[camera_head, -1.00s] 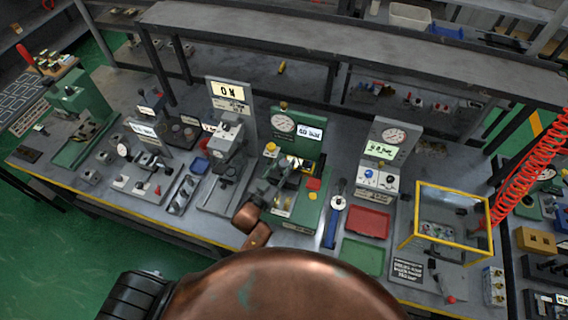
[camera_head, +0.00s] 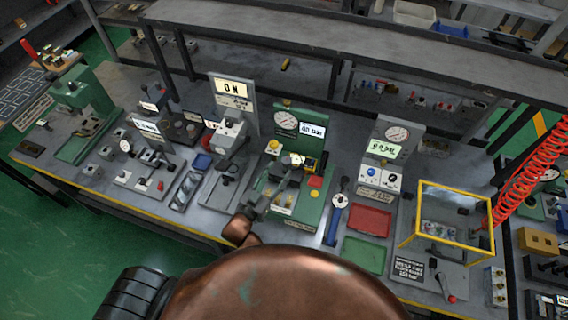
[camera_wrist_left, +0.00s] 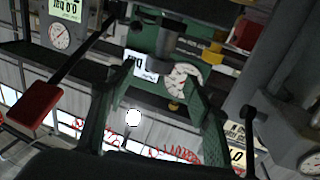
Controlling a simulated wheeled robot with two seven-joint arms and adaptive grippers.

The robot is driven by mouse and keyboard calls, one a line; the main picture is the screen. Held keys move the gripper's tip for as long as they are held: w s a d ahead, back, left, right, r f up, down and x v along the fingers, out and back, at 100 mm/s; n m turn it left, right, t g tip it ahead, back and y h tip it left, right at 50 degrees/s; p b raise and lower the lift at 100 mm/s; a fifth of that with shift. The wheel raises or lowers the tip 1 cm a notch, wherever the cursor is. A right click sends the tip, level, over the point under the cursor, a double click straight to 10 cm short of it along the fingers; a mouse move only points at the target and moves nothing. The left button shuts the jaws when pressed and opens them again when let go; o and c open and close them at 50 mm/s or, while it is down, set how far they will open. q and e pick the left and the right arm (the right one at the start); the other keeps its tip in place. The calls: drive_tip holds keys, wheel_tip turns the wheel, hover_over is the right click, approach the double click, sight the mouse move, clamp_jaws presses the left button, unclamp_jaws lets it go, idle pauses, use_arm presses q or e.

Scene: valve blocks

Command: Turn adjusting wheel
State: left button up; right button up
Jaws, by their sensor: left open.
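The green valve station (camera_head: 310,205) stands on the bench with a round gauge (camera_head: 285,121) and a white display (camera_head: 313,131) on its back plate. My left gripper (camera_head: 288,172) is over this station, at the end of the dark wrist. In the left wrist view the fingers of my left gripper (camera_wrist_left: 158,72) are spread apart. A dark cylindrical knob (camera_wrist_left: 166,48), perhaps the adjusting wheel, shows between and beyond the fingertips; I cannot tell whether they touch it. The same gauge (camera_wrist_left: 184,80) shows behind the fingers. In the head view my arm and gripper hide the wheel area.
A red tray (camera_head: 369,221) and a green tray (camera_head: 363,254) lie right of the station, near a blue-handled tool (camera_head: 336,220). A yellow-framed box (camera_head: 452,212) stands farther right. A grey panel marked "ON" (camera_head: 232,93) stands to the left.

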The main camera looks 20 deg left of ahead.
use_arm(q)
drive_tip(key=v, duration=0.6)
idle(0.5)
